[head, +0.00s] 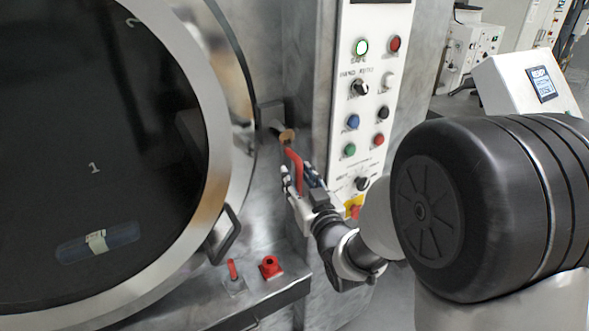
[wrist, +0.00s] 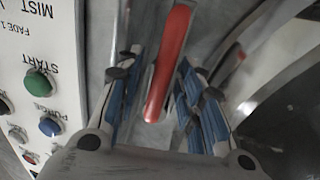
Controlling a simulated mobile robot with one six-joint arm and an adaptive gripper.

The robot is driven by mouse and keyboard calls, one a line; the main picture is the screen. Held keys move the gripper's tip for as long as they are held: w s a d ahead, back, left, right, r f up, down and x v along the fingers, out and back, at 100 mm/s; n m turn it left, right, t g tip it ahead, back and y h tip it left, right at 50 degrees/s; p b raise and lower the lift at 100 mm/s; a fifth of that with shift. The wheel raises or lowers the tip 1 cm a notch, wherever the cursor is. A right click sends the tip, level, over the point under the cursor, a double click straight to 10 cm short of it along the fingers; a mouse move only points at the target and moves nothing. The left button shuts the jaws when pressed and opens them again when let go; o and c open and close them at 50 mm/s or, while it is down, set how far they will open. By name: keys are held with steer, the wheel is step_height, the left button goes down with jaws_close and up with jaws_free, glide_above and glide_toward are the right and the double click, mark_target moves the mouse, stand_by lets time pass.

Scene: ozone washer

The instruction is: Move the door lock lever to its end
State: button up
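The door lock lever is a red bent handle (head: 294,161) on a brownish round pivot, beside the big round door (head: 205,95) in the head view. It hangs down from the pivot. My gripper (head: 297,178) is at its lower part. In the wrist view the red lever (wrist: 170,62) runs between the two blue-padded fingers of my gripper (wrist: 157,75). The fingers are apart, with a visible gap on each side of the lever. Whether a finger touches it I cannot tell. The lever's lower end is partly hidden by the gripper in the head view.
A white control panel (head: 374,75) with buttons and knobs stands right of the lever. A black door handle (head: 226,235) is to the lower left. Red fittings (head: 270,267) sit on a ledge below. A white console (head: 527,82) is at the far right.

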steer(key=shift+s, duration=0.1)
steer(key=shift+c, duration=0.5)
jaws_close()
